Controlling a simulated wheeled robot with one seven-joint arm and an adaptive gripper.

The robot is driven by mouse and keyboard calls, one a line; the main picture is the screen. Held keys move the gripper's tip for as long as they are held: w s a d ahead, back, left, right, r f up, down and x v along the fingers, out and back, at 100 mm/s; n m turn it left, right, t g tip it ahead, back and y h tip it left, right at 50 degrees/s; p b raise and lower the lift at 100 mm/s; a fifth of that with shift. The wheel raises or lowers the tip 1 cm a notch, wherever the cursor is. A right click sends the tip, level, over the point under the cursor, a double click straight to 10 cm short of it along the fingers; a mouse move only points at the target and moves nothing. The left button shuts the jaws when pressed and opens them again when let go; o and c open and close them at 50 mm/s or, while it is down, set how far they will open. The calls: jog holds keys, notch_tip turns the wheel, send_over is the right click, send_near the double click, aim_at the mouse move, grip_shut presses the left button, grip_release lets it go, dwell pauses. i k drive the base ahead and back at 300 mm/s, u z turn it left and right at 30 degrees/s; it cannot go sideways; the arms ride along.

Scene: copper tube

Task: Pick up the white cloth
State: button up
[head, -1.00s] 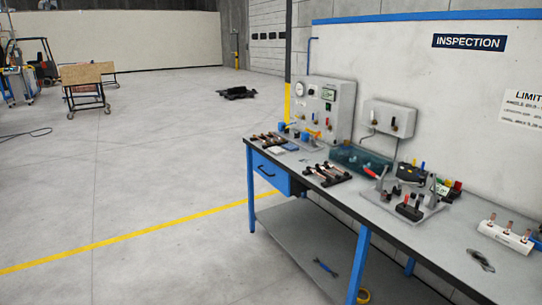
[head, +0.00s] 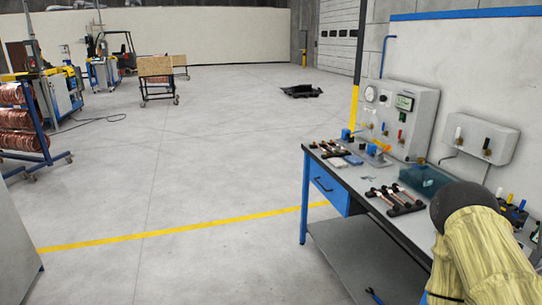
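A small flat whitish patch (head: 337,162) lies on the far left end of the workbench top (head: 368,177) in the head view, beside a small blue block (head: 353,160). It may be the white cloth, but it is too small to tell. No other clear white cloth shows. My gripper is not in view.
The bench has a blue drawer (head: 327,186) and a lower shelf. Clamps (head: 395,199), a teal bin (head: 424,179) and a gauge panel (head: 400,112) crowd its top. A pale yellow sleeved shape (head: 480,255) covers its near right part. Open floor (head: 200,180) lies left; a copper-coil rack (head: 25,120) stands far left.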

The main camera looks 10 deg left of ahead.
aim_at(338, 163)
jog(key=u, duration=0.6)
jog(key=i, duration=2.8)
jog(key=z, duration=0.8)
